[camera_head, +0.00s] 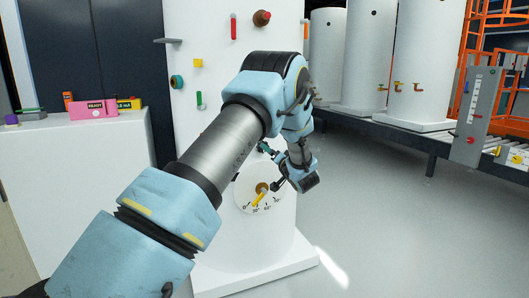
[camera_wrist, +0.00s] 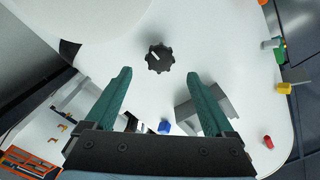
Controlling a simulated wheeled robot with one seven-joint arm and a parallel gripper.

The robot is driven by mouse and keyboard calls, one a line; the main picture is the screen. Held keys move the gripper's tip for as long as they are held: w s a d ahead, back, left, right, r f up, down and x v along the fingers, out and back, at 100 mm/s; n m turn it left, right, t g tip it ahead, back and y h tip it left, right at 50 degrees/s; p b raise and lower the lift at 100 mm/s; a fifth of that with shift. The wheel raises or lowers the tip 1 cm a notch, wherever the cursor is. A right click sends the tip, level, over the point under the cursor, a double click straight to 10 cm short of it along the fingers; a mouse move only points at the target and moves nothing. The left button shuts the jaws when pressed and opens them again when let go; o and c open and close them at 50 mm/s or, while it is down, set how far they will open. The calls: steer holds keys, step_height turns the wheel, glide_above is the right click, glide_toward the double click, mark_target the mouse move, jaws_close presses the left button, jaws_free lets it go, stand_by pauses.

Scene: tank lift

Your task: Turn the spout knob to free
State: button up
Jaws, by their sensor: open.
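A black lobed knob (camera_wrist: 160,58) with a white mark sits on the white panel (camera_wrist: 230,45) in the wrist view. My gripper (camera_wrist: 159,74) is open and empty, its two green fingers apart, one on either side of the knob's line and short of it. I cannot tell the gap to the panel. In the head view my gripper (camera_head: 267,150) is partly hidden by my arm, close to the white tank front. The black knob cannot be made out there. A round dial (camera_head: 242,196) with a yellow pointer and degree marks lies below the gripper.
A brown knob (camera_head: 261,18), red handle (camera_head: 233,27), yellow block (camera_head: 198,63) and teal knob (camera_head: 177,82) stick out from the tank front. A white counter (camera_head: 80,165) with boxes stands left. More white tanks stand behind right.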

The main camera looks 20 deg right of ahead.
steer(key=w, duration=0.7)
steer(key=shift+a, duration=0.45)
steer(key=shift+c, duration=0.3)
steer(key=c, duration=1.3)
